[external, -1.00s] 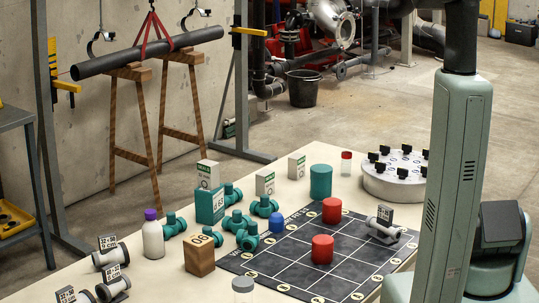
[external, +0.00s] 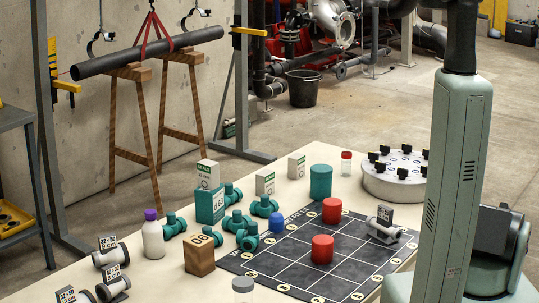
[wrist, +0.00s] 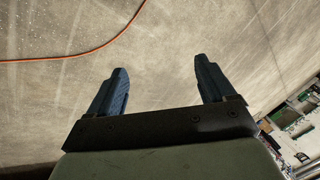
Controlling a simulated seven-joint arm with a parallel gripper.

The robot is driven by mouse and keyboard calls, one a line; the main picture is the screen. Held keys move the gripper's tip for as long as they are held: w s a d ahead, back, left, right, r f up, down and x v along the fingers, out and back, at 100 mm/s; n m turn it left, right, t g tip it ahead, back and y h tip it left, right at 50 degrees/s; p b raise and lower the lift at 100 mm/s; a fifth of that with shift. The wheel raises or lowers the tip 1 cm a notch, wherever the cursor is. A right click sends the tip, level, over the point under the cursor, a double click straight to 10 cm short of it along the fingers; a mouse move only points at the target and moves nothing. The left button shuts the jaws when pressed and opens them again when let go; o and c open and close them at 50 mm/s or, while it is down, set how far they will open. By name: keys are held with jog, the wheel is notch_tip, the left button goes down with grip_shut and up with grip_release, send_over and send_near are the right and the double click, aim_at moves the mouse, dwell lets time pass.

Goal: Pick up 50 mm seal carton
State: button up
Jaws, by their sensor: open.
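Three small white cartons with green markings stand upright on the table in the external view: one behind the teal box (external: 208,174), one in the middle (external: 265,184) and one further right (external: 297,166). Their size print is too small to tell surely which is the 50 mm seal carton. My gripper (wrist: 160,75) is open and empty in the wrist view. It faces bare concrete, away from the cartons, and is outside the external view.
Teal pipe fittings (external: 264,206) crowd the cartons' front. A teal cylinder (external: 321,181) stands right of them, near a dark grid mat (external: 290,265) with red cylinders. A white bottle (external: 153,238) and wooden block (external: 199,257) stand nearer. An orange cable (wrist: 85,51) crosses the concrete.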

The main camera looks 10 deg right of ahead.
jog(key=w+d+r+m+t+h, duration=0.1)
jog(key=w+d+r, duration=0.1)
jog(key=d+r, duration=0.25)
jog(key=w+d+r+m+t+h, duration=0.1)
jog(key=w+d+r+m, duration=0.15)
jog(key=d, duration=0.35)
jog(key=w+a+r, duration=0.2)
jog(key=w+r, duration=0.5)
jog(key=w+a+r+n+t+y, duration=0.1)
jog(key=w+a+r+n+y, duration=0.1)
jog(key=w+a+r, duration=0.85)
jog(key=w+a+r+n+t+y, duration=0.1)
jog(key=w+a+r+n+y, duration=0.3)
jog(key=a, duration=1.1)
jog(key=w+a+r+t+y, duration=0.1)
jog(key=w+a+r, duration=0.8)
jog(key=a+r, duration=0.3)
notch_tip(320, 180, up, 10)
jog(key=n+g, duration=0.6)
jog(key=n, duration=1.9)
send_over(266, 173)
jog(key=s+d, duration=0.3)
jog(key=s, duration=0.1)
jog(key=shift+y, duration=0.3)
jog(key=x, duration=0.8)
jog(key=shift+w+d+f, duration=0.1)
jog(key=shift+w+d, duration=0.05)
jog(key=shift+d, duration=0.05)
jog(key=shift+x, duration=2.6)
jog(key=shift+w, duration=0.1)
